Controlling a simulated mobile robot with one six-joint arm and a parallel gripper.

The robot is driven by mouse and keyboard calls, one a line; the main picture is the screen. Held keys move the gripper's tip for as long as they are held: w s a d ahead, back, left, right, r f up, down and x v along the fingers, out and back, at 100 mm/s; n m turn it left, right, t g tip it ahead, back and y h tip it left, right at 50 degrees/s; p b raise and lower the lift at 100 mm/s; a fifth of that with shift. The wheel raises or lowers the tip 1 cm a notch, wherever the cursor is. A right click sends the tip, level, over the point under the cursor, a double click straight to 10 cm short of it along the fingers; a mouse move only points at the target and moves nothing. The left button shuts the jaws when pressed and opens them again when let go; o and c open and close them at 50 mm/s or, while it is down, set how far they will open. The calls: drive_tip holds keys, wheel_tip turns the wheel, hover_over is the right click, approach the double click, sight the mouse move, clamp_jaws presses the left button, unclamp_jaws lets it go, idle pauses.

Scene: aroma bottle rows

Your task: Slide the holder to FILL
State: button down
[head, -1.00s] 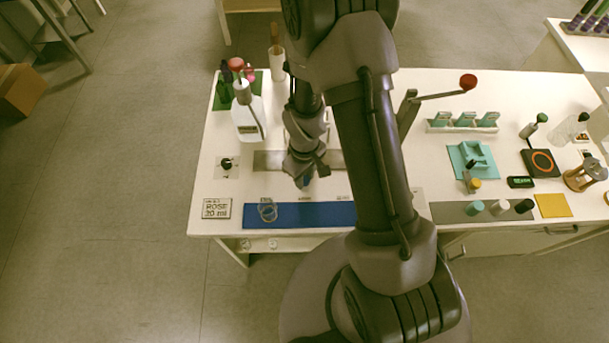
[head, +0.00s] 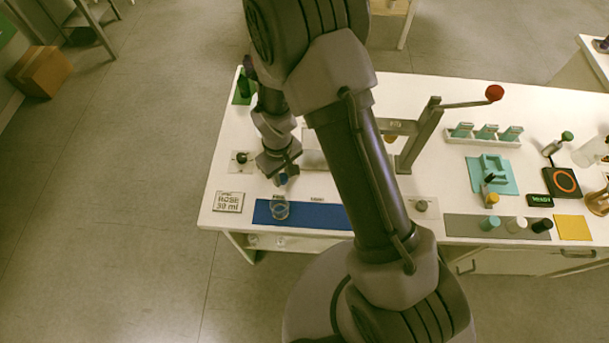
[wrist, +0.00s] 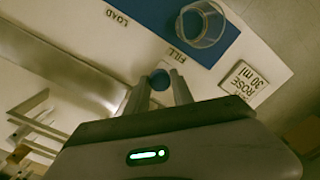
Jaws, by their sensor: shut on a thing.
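My gripper (head: 282,177) is low over the table's left part, beside the FILL label (head: 278,197). In the wrist view my gripper (wrist: 160,88) has its fingertips shut on a round blue knob (wrist: 159,78), which looks like the holder's handle. The knob also shows as a small blue spot in the head view (head: 284,181). The rest of the holder is hidden behind my gripper. The FILL label (wrist: 174,54) is close to the knob; the LOAD label (wrist: 117,15) is farther off.
A clear glass cup (head: 280,209) stands on the blue strip (head: 330,216) in front of the track. A ROSE 30 ml sign (head: 228,202) lies at the left. A lever with a red ball (head: 494,93) rises right of my arm. A black knob (head: 241,158) is left of my gripper.

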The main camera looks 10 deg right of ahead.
drive_tip(key=shift+w+a, duration=0.2)
drive_tip(key=shift+a, duration=0.35)
drive_tip(key=c, duration=1.3)
unclamp_jaws()
drive_tip(key=shift+a, duration=0.1)
drive_tip(key=shift+o, duration=1)
drive_tip(key=shift+a, duration=0.15)
wheel_tip(320, 180, up, 18)
drive_tip(key=p, duration=0.5)
drive_tip(key=shift+f+p, duration=0.25)
drive_tip(key=shift+p, duration=0.15)
